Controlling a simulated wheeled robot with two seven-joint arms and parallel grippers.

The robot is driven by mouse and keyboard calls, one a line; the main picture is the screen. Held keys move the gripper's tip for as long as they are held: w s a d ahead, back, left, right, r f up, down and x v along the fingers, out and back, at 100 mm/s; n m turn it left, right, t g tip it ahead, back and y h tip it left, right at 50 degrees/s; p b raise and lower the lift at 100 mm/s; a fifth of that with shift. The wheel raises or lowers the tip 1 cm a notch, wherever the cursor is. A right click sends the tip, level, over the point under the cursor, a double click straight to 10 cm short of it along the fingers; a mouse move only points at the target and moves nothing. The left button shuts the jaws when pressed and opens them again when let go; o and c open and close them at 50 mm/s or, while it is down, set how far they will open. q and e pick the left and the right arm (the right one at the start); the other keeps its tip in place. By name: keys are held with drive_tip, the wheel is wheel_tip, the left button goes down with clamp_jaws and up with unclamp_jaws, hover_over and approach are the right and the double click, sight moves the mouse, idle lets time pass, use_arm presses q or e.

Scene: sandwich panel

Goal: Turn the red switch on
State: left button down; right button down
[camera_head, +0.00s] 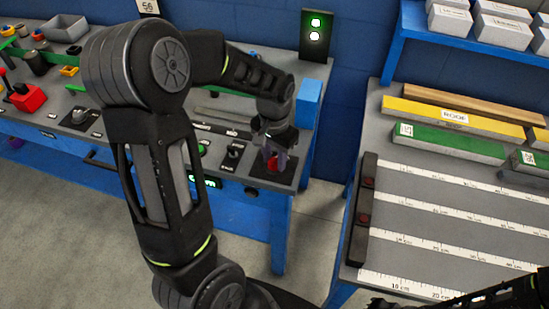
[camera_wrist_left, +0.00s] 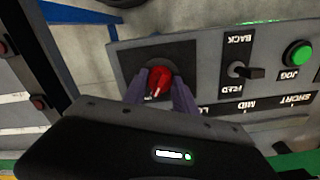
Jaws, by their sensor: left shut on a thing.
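The red switch (camera_head: 272,163) is a rotary knob on a black plate at the right end of the workbench panel. In the left wrist view the red switch (camera_wrist_left: 160,80) shows with its handle tilted a little from upright, and its label is partly hidden. My left gripper (camera_head: 274,154) is over the switch from above. In the left wrist view the fingers of my left gripper (camera_wrist_left: 160,92) lie on both sides of the knob and are shut on it. A dark part of my right arm shows at the lower right of the head view; its gripper cannot be made out.
A lit two-lamp panel (camera_head: 316,34) is on the wall. A second table (camera_head: 400,170) with rulers stands to the right, across a gap.

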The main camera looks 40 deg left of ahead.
sight(275, 158)
use_arm(q)
drive_tip(key=shift+m, duration=0.5)
drive_tip(key=c, duration=1)
unclamp_jaws()
drive_tip(key=shift+r, duration=0.15)
wheel_tip(275, 158, up, 8)
drive_tip(key=shift+f+b, duration=0.2)
drive_tip(key=shift+b, duration=0.15)
